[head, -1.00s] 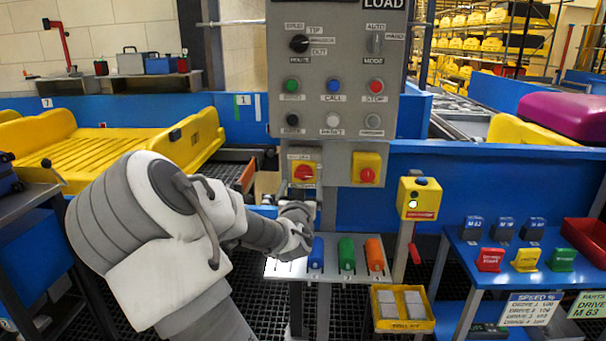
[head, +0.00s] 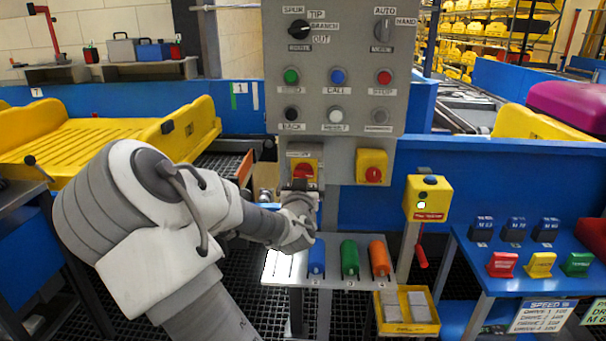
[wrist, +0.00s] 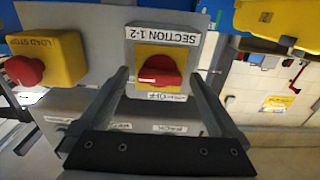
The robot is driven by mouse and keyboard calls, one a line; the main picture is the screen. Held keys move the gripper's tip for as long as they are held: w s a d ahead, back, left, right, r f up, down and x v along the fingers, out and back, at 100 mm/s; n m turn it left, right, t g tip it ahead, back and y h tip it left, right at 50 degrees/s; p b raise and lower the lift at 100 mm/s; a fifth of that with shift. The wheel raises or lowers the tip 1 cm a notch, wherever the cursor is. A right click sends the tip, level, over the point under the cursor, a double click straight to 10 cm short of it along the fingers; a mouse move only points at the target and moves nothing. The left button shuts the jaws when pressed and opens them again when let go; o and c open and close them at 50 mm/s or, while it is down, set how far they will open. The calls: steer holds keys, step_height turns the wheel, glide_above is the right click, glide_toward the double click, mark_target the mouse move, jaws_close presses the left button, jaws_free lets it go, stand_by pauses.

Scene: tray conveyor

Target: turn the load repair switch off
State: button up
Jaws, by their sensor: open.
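A yellow switch box with a red rotary knob (head: 303,170) sits low on the grey panel, and a white bar marks the knob. In the wrist view this red knob (wrist: 159,70) is centred under a label that seems to read "SECTION 1-2". No label reading "load repair" can be made out. My gripper (wrist: 161,78) is open, with one finger on each side of the knob. I cannot tell whether they touch it. In the head view my gripper (head: 301,193) is just below the switch and partly hides it.
A second yellow box with a red knob (head: 373,174) is beside it on the right; in the wrist view this red knob (wrist: 25,70) is on the left. Blue, green and orange pieces on a ledge (head: 285,268) lie below my gripper. A yellow box (head: 427,198) stands further right.

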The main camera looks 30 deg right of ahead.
steer(key=shift+d, duration=0.1)
stand_by(0.3)
steer(key=c, duration=1.4)
steer(key=shift+o, duration=0.2)
